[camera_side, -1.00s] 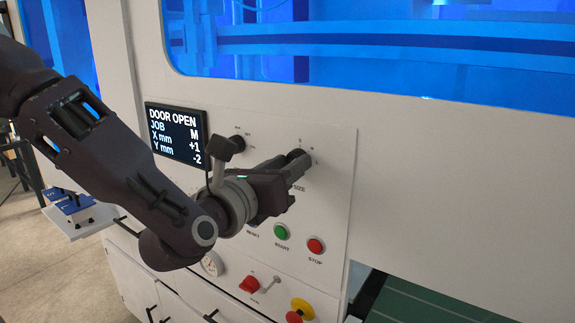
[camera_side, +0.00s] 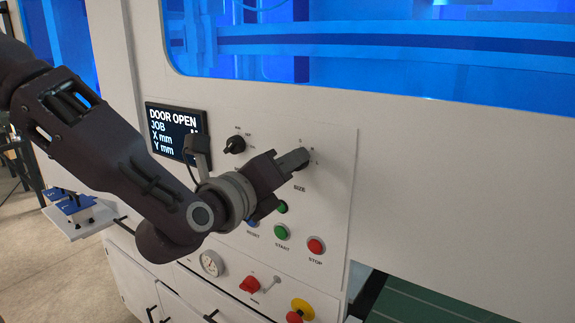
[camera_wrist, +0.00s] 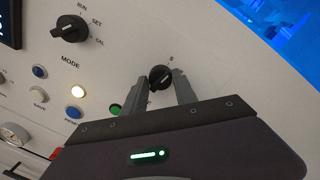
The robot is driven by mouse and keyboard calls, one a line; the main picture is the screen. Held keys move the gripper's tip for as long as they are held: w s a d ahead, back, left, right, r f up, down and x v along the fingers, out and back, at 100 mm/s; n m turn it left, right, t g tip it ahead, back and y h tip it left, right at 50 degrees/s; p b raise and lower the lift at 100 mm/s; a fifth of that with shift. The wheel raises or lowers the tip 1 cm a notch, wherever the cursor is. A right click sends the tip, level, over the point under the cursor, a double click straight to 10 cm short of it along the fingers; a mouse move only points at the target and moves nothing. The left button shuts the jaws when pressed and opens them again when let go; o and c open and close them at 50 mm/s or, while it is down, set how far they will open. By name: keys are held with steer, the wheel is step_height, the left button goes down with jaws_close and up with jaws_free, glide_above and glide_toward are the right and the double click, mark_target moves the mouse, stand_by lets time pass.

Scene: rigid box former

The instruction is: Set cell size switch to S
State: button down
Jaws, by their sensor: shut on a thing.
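The cell size switch is a black round knob (camera_wrist: 160,77) on the white panel, showing between my two fingers in the wrist view. A small letter that looks like S is printed just above it. The knob's pointer direction is too small to read surely. My gripper (camera_side: 298,160) is shut on this knob; its fingers also stand on either side of it in the wrist view (camera_wrist: 161,88). In the side view the fingers hide most of the knob, above the SIZE label. The display (camera_side: 175,132) reads DOOR OPEN, JOB, X mm, Y mm; its values are mostly hidden by my wrist.
The mode knob (camera_side: 235,145) is up and left of my gripper. Green start (camera_side: 281,231) and red stop (camera_side: 316,245) buttons are below. A red switch (camera_side: 250,285) and a yellow-red emergency button (camera_side: 299,309) sit lower. The panel to the right is clear.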

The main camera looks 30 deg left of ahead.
steer(key=shift+n, duration=1.2)
steer(key=shift+r+n, duration=0.1)
steer(key=shift+n, duration=0.2)
steer(key=c, duration=1)
jaws_free()
steer(key=s, duration=0.7)
steer(key=shift+d+r, duration=0.15)
